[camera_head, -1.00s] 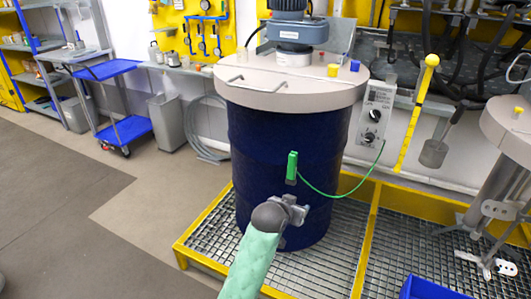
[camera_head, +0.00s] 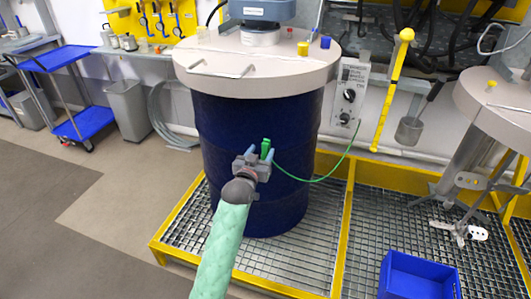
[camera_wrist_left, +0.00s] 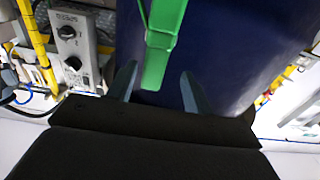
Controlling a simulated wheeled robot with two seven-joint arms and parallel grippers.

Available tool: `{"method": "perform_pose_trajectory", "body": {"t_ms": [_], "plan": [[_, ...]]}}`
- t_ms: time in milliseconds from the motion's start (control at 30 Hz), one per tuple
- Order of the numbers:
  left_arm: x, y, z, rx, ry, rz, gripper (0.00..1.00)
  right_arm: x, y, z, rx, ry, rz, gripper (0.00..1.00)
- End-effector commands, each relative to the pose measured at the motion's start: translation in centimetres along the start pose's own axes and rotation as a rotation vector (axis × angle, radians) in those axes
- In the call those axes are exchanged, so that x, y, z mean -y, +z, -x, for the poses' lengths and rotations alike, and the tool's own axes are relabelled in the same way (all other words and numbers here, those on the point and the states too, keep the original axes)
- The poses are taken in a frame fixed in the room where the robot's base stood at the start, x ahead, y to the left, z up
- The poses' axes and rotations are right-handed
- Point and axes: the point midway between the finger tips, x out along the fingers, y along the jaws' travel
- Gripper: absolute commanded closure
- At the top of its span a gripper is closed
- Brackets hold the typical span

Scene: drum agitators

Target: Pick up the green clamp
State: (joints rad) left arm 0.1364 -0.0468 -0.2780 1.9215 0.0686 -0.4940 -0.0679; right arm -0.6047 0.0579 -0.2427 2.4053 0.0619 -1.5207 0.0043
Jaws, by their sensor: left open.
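The green clamp (camera_head: 266,147) is on the side of the dark blue drum (camera_head: 228,120), with a green cable running right to a grey control box. My left gripper (camera_head: 260,153) is open at the clamp, in front of the drum. In the left wrist view the clamp (camera_wrist_left: 158,62) reaches down between the two spread fingertips (camera_wrist_left: 158,82), with gaps on both sides. The upper part of the clamp is cut off by the frame edge there. My right gripper is not in view.
The drum has a beige lid (camera_head: 262,67) and stands on a yellow-edged grating (camera_head: 310,225). A control box (camera_head: 349,92) and a yellow-handled tool (camera_head: 388,95) are to the right. A blue bin (camera_head: 420,277) is on the grating at lower right. Open floor lies left.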

Motion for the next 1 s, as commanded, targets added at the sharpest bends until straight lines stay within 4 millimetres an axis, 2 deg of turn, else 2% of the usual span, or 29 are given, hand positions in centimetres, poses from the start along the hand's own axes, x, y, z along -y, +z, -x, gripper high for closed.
{"method": "perform_pose_trajectory", "body": {"t_ms": [400, 733, 900, 1000], "plan": [[-0.7, 0.0, -4.7, 0.002, 0.001, 0.000, 0.49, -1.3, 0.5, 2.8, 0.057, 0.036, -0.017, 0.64], [-0.7, 0.2, -5.3, 0.002, 0.001, 0.000, 0.49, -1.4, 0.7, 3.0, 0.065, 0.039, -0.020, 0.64], [-0.7, 0.2, -5.3, 0.002, 0.001, 0.000, 0.82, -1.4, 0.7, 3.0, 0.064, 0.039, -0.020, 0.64], [-0.7, 0.2, -5.3, 0.002, 0.001, 0.000, 0.97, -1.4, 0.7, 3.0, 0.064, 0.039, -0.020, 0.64]]}}
